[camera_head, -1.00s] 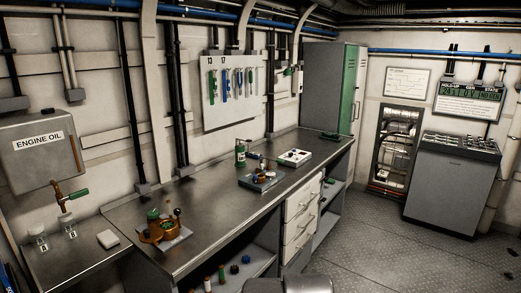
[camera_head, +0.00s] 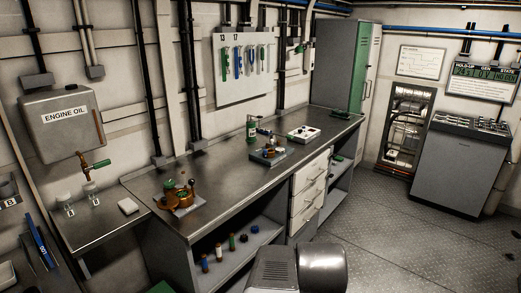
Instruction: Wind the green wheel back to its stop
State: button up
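No wheel is clearly recognisable as the green wheel at this size. A small green part (camera_head: 169,184) sits on top of an orange-brown device (camera_head: 182,200) on the near half of the workbench; I cannot tell whether it is a wheel. A green lever-like handle (camera_head: 101,163) is on the tap below the engine oil tank (camera_head: 64,122). The chiller frame may be the open wall frame with pale pipes (camera_head: 405,125) at the right, but its details are too small to tell. My gripper is not in view; only grey parts of my arm show at the bottom.
The long grey workbench (camera_head: 225,165) runs along the left wall. A green-doored locker (camera_head: 340,65) and a grey console (camera_head: 460,165) stand beyond. The floor (camera_head: 390,240) at right is clear.

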aim_at(169, 184)
jog(key=i+u, duration=0.25)
jog(key=i, duration=0.2)
jog(key=i+l+u, duration=0.2)
jog(key=i, duration=0.25)
jog(key=i+l+u, duration=0.25)
jog(key=i, duration=0.2)
jog(key=i+l+u, duration=0.2)
jog(key=i, duration=0.25)
